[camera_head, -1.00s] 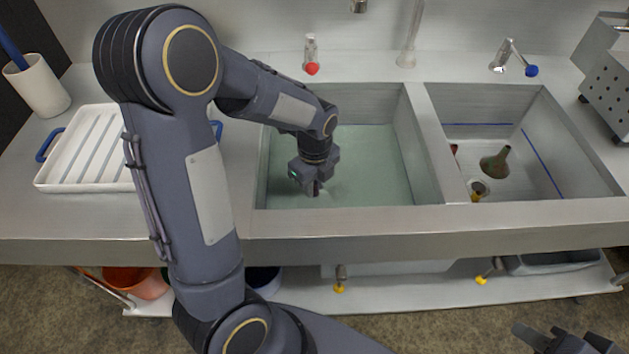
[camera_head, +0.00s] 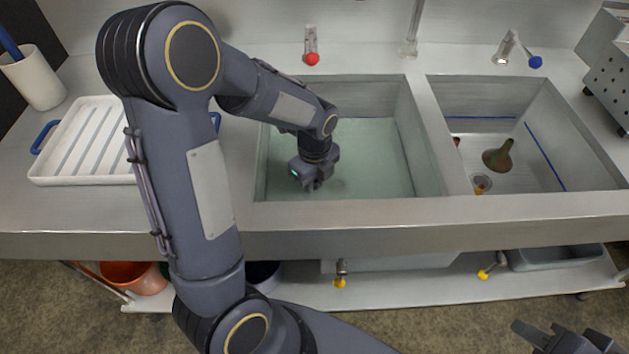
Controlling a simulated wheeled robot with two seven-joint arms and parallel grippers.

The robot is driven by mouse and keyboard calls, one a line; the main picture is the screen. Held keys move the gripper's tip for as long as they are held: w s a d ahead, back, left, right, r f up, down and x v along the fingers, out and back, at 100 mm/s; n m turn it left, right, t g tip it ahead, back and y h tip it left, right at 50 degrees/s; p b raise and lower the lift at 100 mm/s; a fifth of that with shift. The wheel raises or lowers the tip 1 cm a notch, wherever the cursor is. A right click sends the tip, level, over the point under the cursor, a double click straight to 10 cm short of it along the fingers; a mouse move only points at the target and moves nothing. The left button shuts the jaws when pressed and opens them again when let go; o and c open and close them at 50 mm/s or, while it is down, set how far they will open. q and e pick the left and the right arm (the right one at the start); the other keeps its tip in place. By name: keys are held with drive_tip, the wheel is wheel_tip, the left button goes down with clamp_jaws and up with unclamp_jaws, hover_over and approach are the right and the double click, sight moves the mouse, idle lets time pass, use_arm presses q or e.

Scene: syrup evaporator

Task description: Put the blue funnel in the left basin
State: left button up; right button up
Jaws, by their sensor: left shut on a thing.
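My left gripper (camera_head: 314,186) reaches down into the left basin (camera_head: 430,160), which has a pale green, water-like surface inside. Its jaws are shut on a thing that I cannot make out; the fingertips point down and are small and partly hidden. I see no blue funnel in the view. My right gripper (camera_head: 566,337) is at the bottom right corner, fingers apart and empty, away from the sink.
A red-knobbed tap (camera_head: 311,58) and a blue-knobbed tap (camera_head: 534,62) stand behind the basins. A small amber thing (camera_head: 480,187) and a dark red thing (camera_head: 457,142) are in the right basin. A white ribbed tray (camera_head: 85,140) lies left, beside a white cup (camera_head: 35,80).

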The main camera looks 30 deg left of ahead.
use_arm(q)
drive_tip(key=o, duration=1.4)
drive_tip(key=shift+o, duration=0.2)
wheel_tip(320, 180, up, 34)
drive_tip(key=p, duration=2.7)
drive_tip(key=shift+f, duration=0.25)
